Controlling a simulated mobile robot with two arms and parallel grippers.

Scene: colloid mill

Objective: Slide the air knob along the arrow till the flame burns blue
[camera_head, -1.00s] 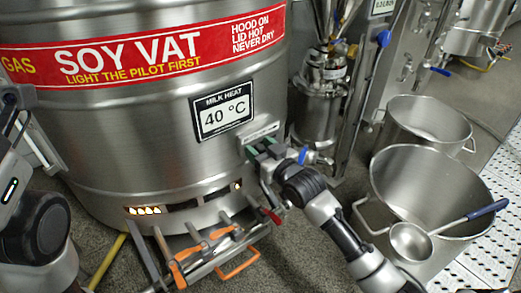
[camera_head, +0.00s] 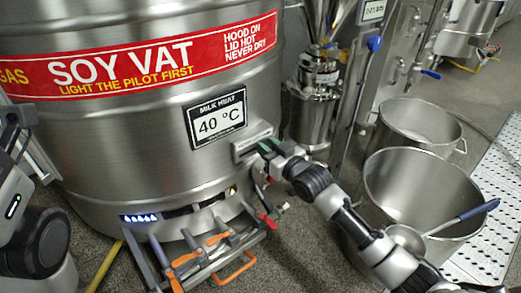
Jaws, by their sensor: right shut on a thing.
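The steel soy vat (camera_head: 150,165) fills the left and middle of the view. My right gripper (camera_head: 262,153) is shut at the small plate (camera_head: 250,140) on the vat's lower right side. It appears to hold the air knob, which its fingers hide. The arrow cannot be made out. In the left burner slot, low on the vat, the flames (camera_head: 139,218) are blue. A small pale yellow glow (camera_head: 230,191) shows at the slot's right end. My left gripper (camera_head: 22,135) is partly in view at the left edge, apart from the knob; its jaws are unclear.
Below the slot is a pipe frame with orange-handled valves (camera_head: 216,239) and a red lever (camera_head: 267,222). Two steel pots (camera_head: 416,118) (camera_head: 375,215) stand at the right, the nearer with a blue-handled ladle (camera_head: 462,217). A yellow hose (camera_head: 105,266) lies on the floor.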

